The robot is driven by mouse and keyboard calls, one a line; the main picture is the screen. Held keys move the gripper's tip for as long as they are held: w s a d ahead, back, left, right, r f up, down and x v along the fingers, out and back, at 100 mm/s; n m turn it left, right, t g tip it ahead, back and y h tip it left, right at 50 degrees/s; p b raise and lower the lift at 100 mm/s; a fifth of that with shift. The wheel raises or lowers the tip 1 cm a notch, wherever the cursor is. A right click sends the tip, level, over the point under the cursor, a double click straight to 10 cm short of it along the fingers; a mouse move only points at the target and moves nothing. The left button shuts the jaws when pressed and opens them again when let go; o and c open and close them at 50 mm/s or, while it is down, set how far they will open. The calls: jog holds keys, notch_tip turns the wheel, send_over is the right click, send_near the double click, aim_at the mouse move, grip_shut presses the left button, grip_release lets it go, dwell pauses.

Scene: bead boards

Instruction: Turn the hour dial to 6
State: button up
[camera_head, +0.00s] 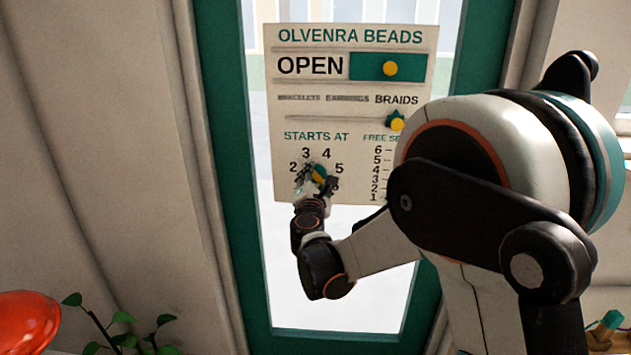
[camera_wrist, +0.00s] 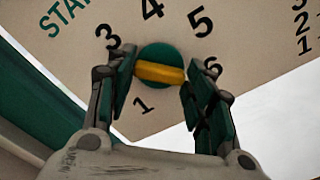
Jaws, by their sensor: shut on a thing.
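The hour dial is a green disc with a yellow bar across it, on the lower left of the sign board, under "STARTS AT". In the wrist view the hour dial (camera_wrist: 158,52) shows clearly, its bar lying almost level with the right end towards the 6 (camera_wrist: 212,67). The numbers 1, 3, 4 and 5 also show around it; the left finger covers the place of the 2. My gripper (camera_wrist: 158,82) is shut on the dial's bar, one finger at each end. In the head view my gripper (camera_head: 316,180) partly hides the dial (camera_head: 319,172).
The sign board (camera_head: 300,135) hangs in a green-framed window. It also has an OPEN slider with a yellow knob (camera_head: 390,68), a green and yellow BRAIDS marker (camera_head: 396,122) and a number scale (camera_head: 377,172) partly behind my arm. A plant (camera_head: 120,335) stands lower left.

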jog(key=m, duration=0.4)
jog(key=shift+f+m, duration=0.1)
jog(key=shift+m, duration=0.2)
jog(key=m, duration=0.3)
jog(key=shift+m, duration=0.3)
jog(key=m, duration=0.4)
jog(key=shift+f, duration=0.1)
jog(key=m, duration=0.9)
jog(key=shift+f+m, duration=0.1)
jog(key=shift+m, duration=0.2)
jog(key=m, duration=0.3)
jog(key=shift+m, duration=0.3)
jog(key=m, duration=0.4)
jog(key=shift+a+m, duration=0.1)
jog(key=shift+m, duration=2)
